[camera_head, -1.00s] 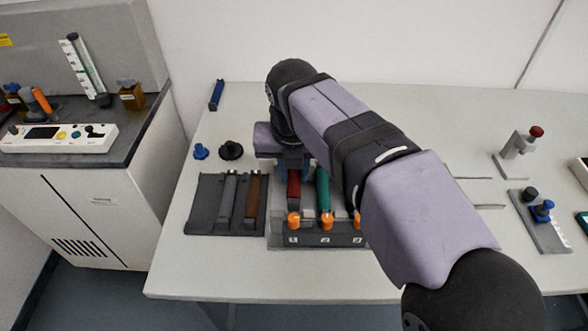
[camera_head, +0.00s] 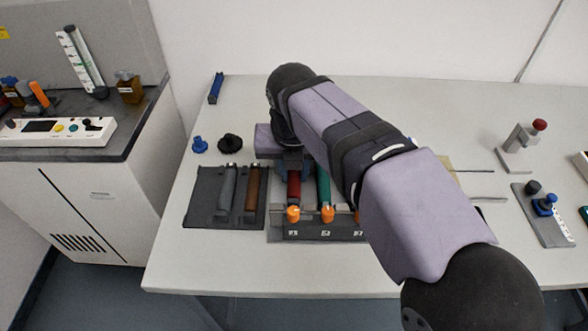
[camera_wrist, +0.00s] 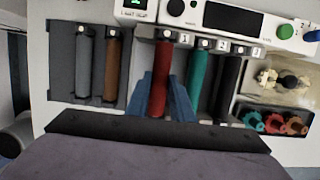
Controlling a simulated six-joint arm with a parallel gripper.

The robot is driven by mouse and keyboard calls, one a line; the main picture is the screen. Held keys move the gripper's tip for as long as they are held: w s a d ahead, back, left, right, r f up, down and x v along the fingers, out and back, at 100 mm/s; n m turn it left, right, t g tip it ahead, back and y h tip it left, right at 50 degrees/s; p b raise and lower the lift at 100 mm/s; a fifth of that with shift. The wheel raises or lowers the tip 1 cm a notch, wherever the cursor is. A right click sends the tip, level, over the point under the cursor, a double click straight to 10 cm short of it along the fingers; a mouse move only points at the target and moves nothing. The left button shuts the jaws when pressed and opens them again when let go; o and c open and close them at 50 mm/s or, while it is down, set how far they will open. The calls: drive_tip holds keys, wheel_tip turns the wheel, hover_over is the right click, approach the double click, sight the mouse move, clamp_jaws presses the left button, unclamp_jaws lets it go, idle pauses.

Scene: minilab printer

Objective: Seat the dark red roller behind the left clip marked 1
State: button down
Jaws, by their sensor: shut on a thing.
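The dark red roller (camera_head: 294,187) lies lengthwise in the leftmost lane of the dark rack, its near end close to the orange clip marked 1 (camera_head: 292,214). Whether it is fully seated or touches the clip cannot be told. My gripper (camera_head: 292,162) is at the roller's far part, low over the rack. In the wrist view the blue fingers of my gripper (camera_wrist: 165,98) stand on both sides of the red roller (camera_wrist: 160,75) and are shut on it. The far end is partly hidden by my gripper.
A green roller (camera_head: 325,190) lies in the adjacent lane, close to my gripper, behind the middle clip (camera_head: 327,214). A black roller (camera_wrist: 227,88) is right of it. A dark tray (camera_head: 203,197) at the left holds a grey roller (camera_head: 226,190) and a brown roller (camera_head: 252,190).

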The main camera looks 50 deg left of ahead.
drive_tip(key=shift+f, duration=0.15)
drive_tip(key=shift+f+b, duration=0.3)
drive_tip(key=shift+f, duration=0.3)
drive_tip(key=c, duration=1.5)
unclamp_jaws()
drive_tip(key=shift+o, duration=0.2)
drive_tip(key=shift+r, duration=0.1)
wheel_tip(320, 180, up, 9)
drive_tip(key=p, duration=0.9)
drive_tip(key=shift+p, duration=0.4)
